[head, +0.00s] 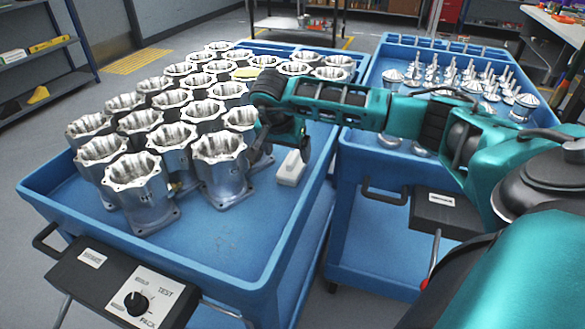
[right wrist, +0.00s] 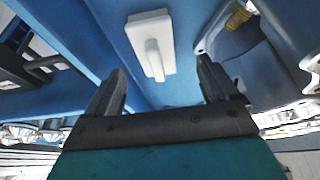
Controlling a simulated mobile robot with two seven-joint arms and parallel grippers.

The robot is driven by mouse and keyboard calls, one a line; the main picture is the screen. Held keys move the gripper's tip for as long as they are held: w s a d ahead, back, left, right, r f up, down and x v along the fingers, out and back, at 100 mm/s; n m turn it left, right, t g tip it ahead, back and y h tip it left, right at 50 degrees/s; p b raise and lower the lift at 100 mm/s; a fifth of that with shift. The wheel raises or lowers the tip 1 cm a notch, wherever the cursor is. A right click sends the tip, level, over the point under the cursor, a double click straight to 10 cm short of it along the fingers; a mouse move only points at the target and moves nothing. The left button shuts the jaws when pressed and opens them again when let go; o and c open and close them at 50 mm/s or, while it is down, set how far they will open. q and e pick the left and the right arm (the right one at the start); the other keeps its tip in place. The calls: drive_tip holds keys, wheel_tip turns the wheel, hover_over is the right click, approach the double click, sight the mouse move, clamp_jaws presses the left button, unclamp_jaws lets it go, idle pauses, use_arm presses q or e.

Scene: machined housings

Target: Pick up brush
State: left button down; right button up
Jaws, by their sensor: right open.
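The brush, a white block with a raised white handle, lies in the blue tray cart (head: 235,240) near its right wall. In the head view the brush (head: 291,168) is just below my right gripper (head: 281,150). In the right wrist view the brush (right wrist: 151,38) lies ahead, between the lines of the two fingers of my right gripper (right wrist: 161,80). The right gripper is open and empty, with a gap between it and the brush. My left gripper is not in view.
Several metal housings (head: 137,185) fill the left of the tray, one (head: 220,165) close left of my right gripper. A second blue cart (head: 365,160) with metal parts stands to the right. The tray's front is clear.

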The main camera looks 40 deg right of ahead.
sight(291, 160)
drive_tip(key=x, duration=0.6)
drive_tip(key=shift+s+d+f+b, duration=0.1)
drive_tip(key=shift+s+b, duration=0.25)
drive_tip(key=shift+c, duration=0.5)
drive_tip(key=c, duration=1)
wheel_tip(291, 160, up, 20)
drive_tip(key=p, duration=0.2)
